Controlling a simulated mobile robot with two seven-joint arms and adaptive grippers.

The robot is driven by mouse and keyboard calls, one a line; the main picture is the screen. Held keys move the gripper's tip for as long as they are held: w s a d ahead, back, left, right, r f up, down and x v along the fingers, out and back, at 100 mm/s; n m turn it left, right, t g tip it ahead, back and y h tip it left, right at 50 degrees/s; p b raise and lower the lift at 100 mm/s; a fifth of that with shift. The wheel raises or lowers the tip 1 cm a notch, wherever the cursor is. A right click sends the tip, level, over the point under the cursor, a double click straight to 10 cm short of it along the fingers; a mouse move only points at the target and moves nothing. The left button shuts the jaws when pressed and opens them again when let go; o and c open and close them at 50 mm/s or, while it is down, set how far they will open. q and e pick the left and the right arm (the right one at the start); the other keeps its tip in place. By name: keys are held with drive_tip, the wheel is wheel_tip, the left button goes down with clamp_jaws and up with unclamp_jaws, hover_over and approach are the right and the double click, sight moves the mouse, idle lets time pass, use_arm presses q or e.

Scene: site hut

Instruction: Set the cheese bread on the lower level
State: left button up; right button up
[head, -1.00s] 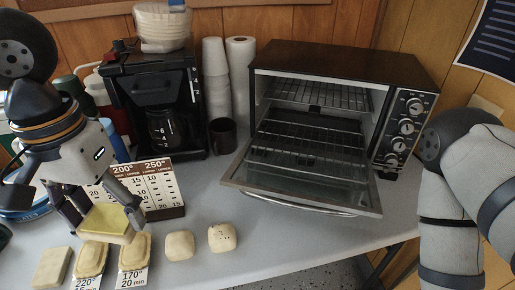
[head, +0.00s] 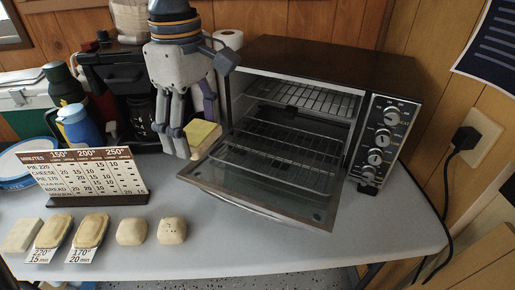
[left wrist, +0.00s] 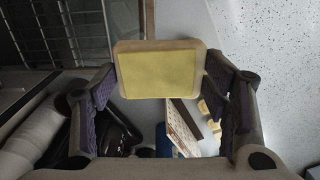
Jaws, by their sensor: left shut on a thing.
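The cheese bread (head: 203,137), a slab with a yellow top, is held in my left gripper (head: 193,136) in front of the coffee maker, left of the oven door. In the left wrist view the cheese bread (left wrist: 158,72) sits between the fingertips, flat face toward the camera. The toaster oven (head: 305,70) stands open, door (head: 255,187) folded down. Inside are an upper rack (head: 305,97) and a lower rack (head: 290,147), both looking empty. The bread is outside the oven, near the door's left edge. My right gripper is not in view.
A baking chart (head: 90,180) stands at left. Several pale breads (head: 92,230) lie along the table front, two on cards. A coffee maker (head: 120,85), a blue jug (head: 80,128) and a green flask (head: 62,85) are behind. The table (head: 390,225) right of the door is clear.

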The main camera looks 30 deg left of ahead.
sight(239, 153)
use_arm(q)
drive_tip(key=shift+w+a+f, duration=0.15)
drive_tip(key=shift+w+f, duration=0.15)
drive_tip(key=shift+w, duration=0.3)
drive_tip(key=shift+w+f, duration=0.2)
drive_tip(key=shift+f, duration=0.05)
drive_tip(key=w+f, duration=0.2)
drive_tip(key=w, duration=0.1)
drive_tip(key=w+f, duration=0.2)
drive_tip(key=w, duration=0.1)
drive_tip(key=w+f, duration=0.2)
drive_tip(key=w, duration=0.1)
drive_tip(key=shift+w+f, duration=0.1)
drive_tip(key=shift+w, duration=0.1)
drive_tip(key=f, duration=0.2)
drive_tip(key=w+f+b, duration=0.1)
drive_tip(key=f, duration=0.3)
drive_tip(key=shift+w+b, duration=0.4)
drive_tip(key=shift+r, duration=0.35)
drive_tip(key=shift+c, duration=0.5)
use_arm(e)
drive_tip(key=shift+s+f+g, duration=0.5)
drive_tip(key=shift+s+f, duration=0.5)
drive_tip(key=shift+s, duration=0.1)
use_arm(q)
drive_tip(key=shift+f, duration=0.15)
